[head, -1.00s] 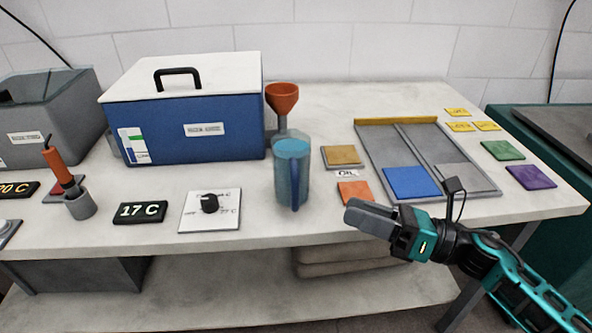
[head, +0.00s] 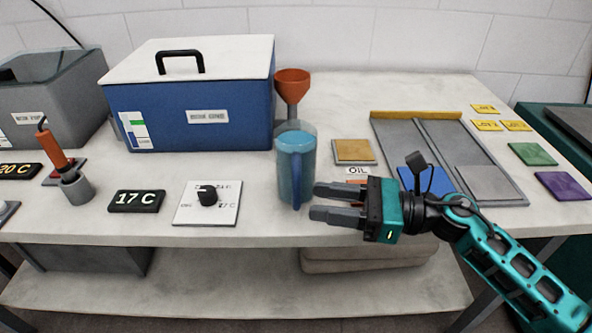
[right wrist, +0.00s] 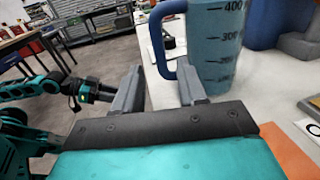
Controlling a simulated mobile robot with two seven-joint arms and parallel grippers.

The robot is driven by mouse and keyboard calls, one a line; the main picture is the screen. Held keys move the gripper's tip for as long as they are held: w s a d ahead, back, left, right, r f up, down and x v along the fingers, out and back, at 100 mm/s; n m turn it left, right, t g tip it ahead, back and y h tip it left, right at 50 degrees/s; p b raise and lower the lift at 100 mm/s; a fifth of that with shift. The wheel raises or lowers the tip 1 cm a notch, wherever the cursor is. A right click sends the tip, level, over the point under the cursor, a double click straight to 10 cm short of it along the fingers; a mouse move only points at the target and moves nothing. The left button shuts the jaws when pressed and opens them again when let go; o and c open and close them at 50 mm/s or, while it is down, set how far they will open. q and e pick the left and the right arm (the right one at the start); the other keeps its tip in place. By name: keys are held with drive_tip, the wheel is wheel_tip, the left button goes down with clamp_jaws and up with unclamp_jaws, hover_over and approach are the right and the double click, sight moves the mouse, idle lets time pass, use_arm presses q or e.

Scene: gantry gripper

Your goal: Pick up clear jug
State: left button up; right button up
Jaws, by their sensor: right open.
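The clear jug (head: 295,165), filled with blue liquid, stands upright on the bench near its front edge, with its blue handle facing the front. It also shows in the right wrist view (right wrist: 218,45), with graduation marks and its blue handle (right wrist: 160,45). My right gripper (head: 322,202) is open and empty, just right of the jug's lower part, with fingers pointing left. In the right wrist view the handle stands between and beyond the two fingertips (right wrist: 158,88); I cannot tell whether they touch it.
A blue lidded box (head: 190,115) stands behind left, and an orange funnel (head: 292,85) behind the jug. A dial plate (head: 225,212) and a 17 C display (head: 136,201) lie left. A grey tray (head: 490,180) and coloured squares lie right.

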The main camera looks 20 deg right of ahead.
sight(297, 202)
drive_tip(key=x, duration=0.4)
drive_tip(key=shift+w+a+r+p, duration=0.1)
drive_tip(key=shift+w+r+p, duration=0.05)
drive_tip(key=shift+p, duration=0.15)
drive_tip(key=shift+w+a, duration=0.25)
drive_tip(key=shift+a, duration=0.25)
clamp_jaws()
